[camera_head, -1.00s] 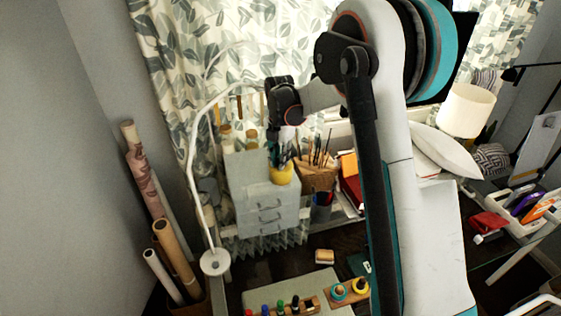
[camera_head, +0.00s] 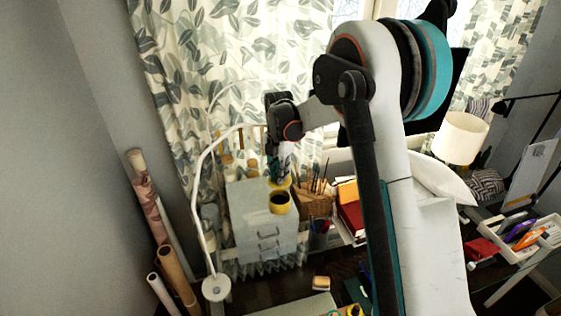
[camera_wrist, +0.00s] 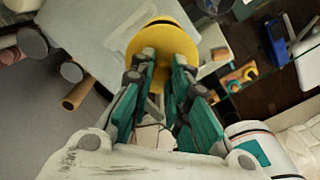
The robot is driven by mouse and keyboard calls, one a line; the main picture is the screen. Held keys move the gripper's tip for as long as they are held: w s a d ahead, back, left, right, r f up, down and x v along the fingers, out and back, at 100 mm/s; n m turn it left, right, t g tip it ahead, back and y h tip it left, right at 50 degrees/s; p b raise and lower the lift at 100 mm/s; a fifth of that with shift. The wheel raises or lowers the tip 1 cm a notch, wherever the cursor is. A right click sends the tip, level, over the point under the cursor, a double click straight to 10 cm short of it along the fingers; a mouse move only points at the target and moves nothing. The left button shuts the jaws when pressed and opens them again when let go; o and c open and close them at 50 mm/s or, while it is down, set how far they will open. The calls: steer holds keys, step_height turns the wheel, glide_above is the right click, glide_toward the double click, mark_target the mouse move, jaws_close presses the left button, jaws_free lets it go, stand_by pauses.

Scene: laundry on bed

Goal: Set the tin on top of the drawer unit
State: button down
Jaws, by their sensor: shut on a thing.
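The yellow tin (camera_head: 280,203) shows its dark opening at the top right of the grey drawer unit (camera_head: 262,215) in the head view. My gripper (camera_head: 280,178) is directly behind and above it, pointing down, shut on a yellow part of the tin. In the wrist view the tin (camera_wrist: 160,42) lies between and beyond the teal fingers of my gripper (camera_wrist: 160,75), with the pale drawer unit top (camera_wrist: 95,22) beside it. I cannot tell whether the tin touches the unit's top. The fingers hide part of the tin.
Jars (camera_head: 240,167) stand at the unit's back. A white lamp arm (camera_head: 196,205) rises close to its left side. A wooden holder with brushes (camera_head: 313,198) and a pen cup (camera_head: 318,236) stand right of it. Rolled tubes (camera_head: 150,205) lean farther left.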

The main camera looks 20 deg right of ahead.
steer(key=shift+s+f+p, duration=0.1)
steer(key=shift+f+p, duration=0.15)
steer(key=shift+p, duration=0.4)
steer(key=shift+f+b, duration=0.75)
steer(key=shift+f, duration=1.45)
steer(key=shift+f+b, duration=0.95)
steer(key=shift+f, duration=0.15)
steer(key=shift+b, duration=0.55)
steer(key=shift+f+b, duration=0.15)
steer(key=shift+b, duration=0.45)
steer(key=c, duration=1)
jaws_free()
steer(key=shift+o, duration=0.2)
steer(key=shift+r, duration=0.2)
